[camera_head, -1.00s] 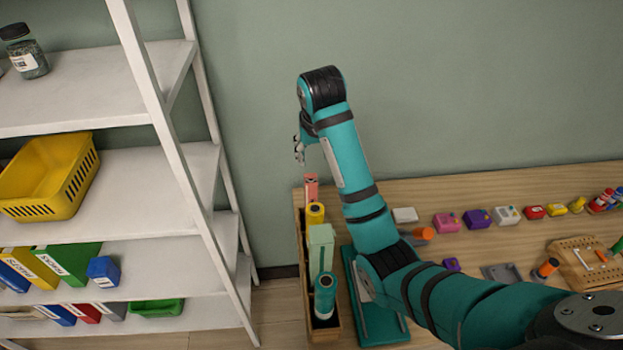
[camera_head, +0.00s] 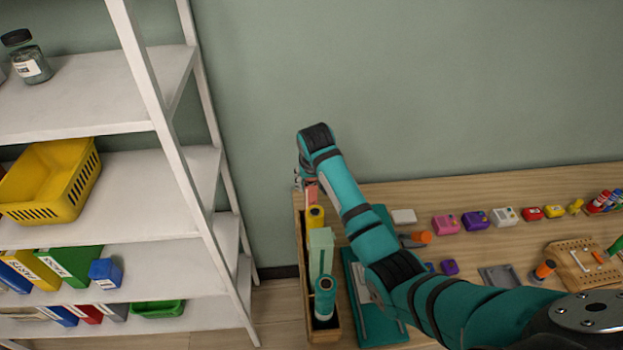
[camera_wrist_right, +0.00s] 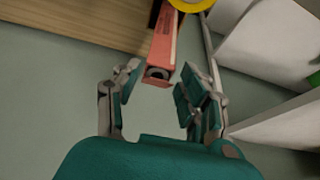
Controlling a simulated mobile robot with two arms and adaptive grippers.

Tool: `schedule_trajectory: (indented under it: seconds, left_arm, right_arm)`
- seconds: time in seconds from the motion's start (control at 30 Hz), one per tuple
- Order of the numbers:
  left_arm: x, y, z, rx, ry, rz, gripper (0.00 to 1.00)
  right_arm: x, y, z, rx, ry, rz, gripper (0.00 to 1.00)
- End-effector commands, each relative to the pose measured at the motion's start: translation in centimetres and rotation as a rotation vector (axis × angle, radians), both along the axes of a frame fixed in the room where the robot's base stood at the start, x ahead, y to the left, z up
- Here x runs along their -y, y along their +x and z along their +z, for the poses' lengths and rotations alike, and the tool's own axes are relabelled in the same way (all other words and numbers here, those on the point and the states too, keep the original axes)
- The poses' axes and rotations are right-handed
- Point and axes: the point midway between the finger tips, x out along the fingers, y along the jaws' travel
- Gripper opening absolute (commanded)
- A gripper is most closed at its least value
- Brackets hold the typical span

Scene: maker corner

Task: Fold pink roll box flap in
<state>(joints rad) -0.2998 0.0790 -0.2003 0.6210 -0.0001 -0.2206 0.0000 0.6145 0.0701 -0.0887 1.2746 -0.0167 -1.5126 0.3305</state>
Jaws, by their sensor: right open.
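The pink roll box (camera_head: 311,190) stands at the far end of the wooden trough on the left of the bench. In the right wrist view the long pink box (camera_wrist_right: 163,42) points its open end toward me, with a dark round roll end inside. A thin pink edge shows at that opening; I cannot tell how far its flap is folded. My right gripper (camera_head: 302,179) is at the top of the box, partly hidden by my arm. In the wrist view the right gripper (camera_wrist_right: 158,78) is open, its fingers apart on either side of the box end. My left gripper is not in view.
A yellow roll (camera_head: 316,217), a pale green box (camera_head: 321,251) and a teal roll (camera_head: 325,297) share the wooden trough (camera_head: 334,337). A white shelf (camera_head: 185,172) stands close on the left. The wall (camera_head: 430,90) is behind the bench.

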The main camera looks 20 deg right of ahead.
Motion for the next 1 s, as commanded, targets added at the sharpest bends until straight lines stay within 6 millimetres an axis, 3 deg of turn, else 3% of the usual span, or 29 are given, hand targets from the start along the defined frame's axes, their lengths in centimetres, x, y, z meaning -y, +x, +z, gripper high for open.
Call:
schedule_trajectory:
  seconds: [0.13, 0.43, 1.0]
  left_arm:
    - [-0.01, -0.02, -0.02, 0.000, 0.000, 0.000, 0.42]
    - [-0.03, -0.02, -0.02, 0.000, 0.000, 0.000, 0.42]
    - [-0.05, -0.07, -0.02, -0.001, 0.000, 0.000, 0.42]
  right_arm:
    - [0.01, 0.01, 0.03, 0.000, 0.000, 0.000, 0.41]
    - [0.02, -0.01, 0.03, 0.000, 0.000, 0.000, 0.02]
    - [-0.09, -0.28, -0.40, 0.122, -0.035, 0.000, 0.02]
